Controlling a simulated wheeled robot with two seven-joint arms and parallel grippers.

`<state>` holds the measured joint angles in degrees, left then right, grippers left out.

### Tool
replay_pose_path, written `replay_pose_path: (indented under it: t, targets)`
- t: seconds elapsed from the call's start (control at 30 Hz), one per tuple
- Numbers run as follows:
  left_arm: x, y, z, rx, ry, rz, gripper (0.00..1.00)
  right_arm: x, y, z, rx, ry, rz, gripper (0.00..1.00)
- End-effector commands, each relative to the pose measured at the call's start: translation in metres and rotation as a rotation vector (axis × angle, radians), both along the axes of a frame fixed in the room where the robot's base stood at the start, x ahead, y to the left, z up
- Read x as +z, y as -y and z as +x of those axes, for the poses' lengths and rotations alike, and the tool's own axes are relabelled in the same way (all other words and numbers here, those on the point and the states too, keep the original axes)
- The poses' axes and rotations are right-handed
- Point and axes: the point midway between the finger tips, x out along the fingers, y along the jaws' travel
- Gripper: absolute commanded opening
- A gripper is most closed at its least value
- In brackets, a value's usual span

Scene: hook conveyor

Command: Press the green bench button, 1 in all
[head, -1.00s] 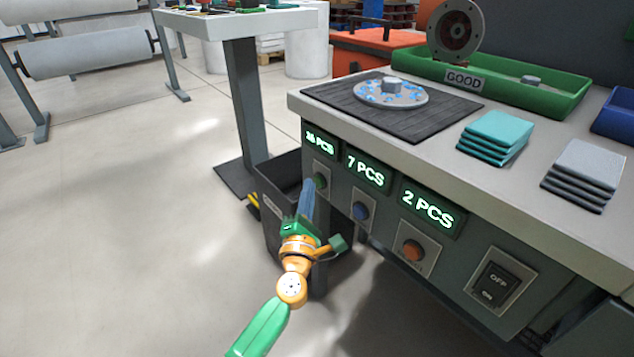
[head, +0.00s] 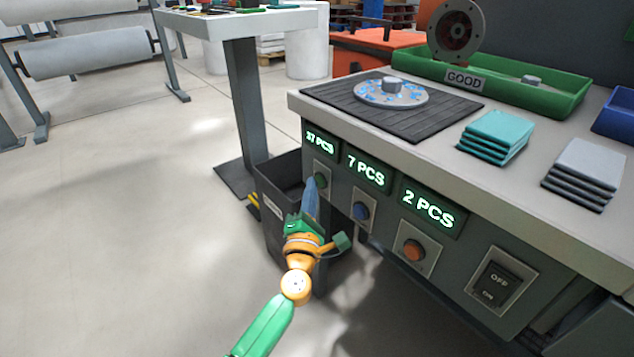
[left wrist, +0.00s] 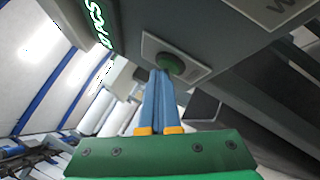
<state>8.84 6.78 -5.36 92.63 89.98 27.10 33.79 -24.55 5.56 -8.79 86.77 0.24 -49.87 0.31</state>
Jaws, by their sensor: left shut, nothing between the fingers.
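The green button (head: 320,180) sits on a light plate on the bench front, below the leftmost display (head: 320,141), which reads 37 PCS. In the left wrist view the green button (left wrist: 170,64) shows just beyond my fingertips. My left gripper (head: 311,182) is shut and empty, its blue fingers pointing at the green button. In the left wrist view the closed fingers (left wrist: 162,76) overlap the button's lower edge. I cannot tell whether they touch it. My right gripper is not in view.
A blue button (head: 361,211), an orange button (head: 413,250) and an OFF/ON switch (head: 498,285) sit farther right on the bench front. A dark bin (head: 275,205) stands below and behind my left gripper. Open floor lies to the left.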

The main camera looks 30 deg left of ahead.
Motion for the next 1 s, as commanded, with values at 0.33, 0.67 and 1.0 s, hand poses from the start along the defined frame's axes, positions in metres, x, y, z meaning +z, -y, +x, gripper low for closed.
replay_pose_path:
  t: [0.33,0.67,1.0]
  targets:
    - [0.001,-0.001,-0.004,-0.001,0.000,0.000,0.00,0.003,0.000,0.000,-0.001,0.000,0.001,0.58]
    - [0.000,-0.006,-0.016,-0.001,0.000,0.000,0.00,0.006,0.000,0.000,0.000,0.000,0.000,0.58]
    - [0.001,-0.012,-0.031,0.001,-0.002,0.000,0.00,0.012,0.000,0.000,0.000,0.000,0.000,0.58]
